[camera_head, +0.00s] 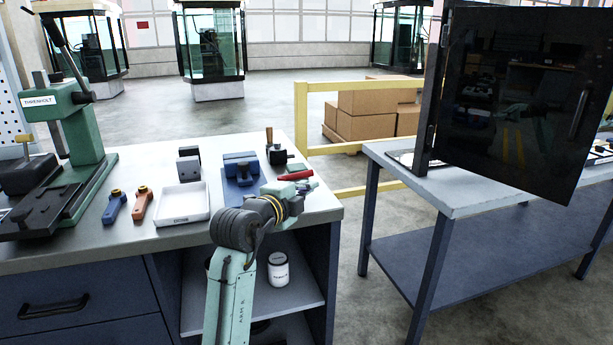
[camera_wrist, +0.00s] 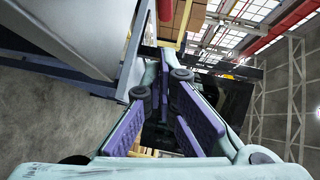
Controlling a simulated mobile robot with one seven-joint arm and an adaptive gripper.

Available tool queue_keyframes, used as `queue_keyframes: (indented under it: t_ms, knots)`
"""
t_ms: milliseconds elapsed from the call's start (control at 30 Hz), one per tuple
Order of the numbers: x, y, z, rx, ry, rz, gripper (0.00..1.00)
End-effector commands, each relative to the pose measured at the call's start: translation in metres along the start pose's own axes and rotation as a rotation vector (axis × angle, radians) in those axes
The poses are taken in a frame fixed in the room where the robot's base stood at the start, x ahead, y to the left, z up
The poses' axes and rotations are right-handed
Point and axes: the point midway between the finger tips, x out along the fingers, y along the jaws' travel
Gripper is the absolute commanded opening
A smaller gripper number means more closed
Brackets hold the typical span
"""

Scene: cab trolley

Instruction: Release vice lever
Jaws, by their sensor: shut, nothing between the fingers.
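A red lever (camera_head: 295,176) shows at the right end of the left bench, beside a small dark green block-like fixture (camera_head: 279,156). A blue vice-like block (camera_head: 241,168) sits just left of it; which body the lever belongs to is unclear. My gripper (camera_head: 311,184) is at the bench's right edge, just in front of the red lever in the picture. In the wrist view my gripper (camera_wrist: 165,62) is shut and empty, and a red bar (camera_wrist: 166,10) shows beyond the fingertips. Any contact with the lever cannot be told.
A second table (camera_head: 455,200) with a dark cabinet (camera_head: 515,100) stands right. A yellow rail (camera_head: 302,120) stands behind the gap.

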Motion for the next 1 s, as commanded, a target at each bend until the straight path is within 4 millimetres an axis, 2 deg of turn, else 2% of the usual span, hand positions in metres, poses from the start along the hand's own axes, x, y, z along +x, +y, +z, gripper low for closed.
queue_keyframes:
  t_ms: [133, 200, 333, 533, 1000]
  knots:
    - [0.031, -0.002, -0.002, 0.0, 0.002, 0.004, 0.0]
    - [0.038, -0.003, 0.011, -0.002, -0.002, 0.003, 0.0]
    - [0.049, -0.002, 0.021, -0.001, 0.0, 0.002, 0.0]
    - [0.056, -0.001, 0.028, 0.002, 0.0, 0.0, 0.0]
    - [0.057, 0.0, 0.028, -0.001, -0.016, -0.003, 0.0]
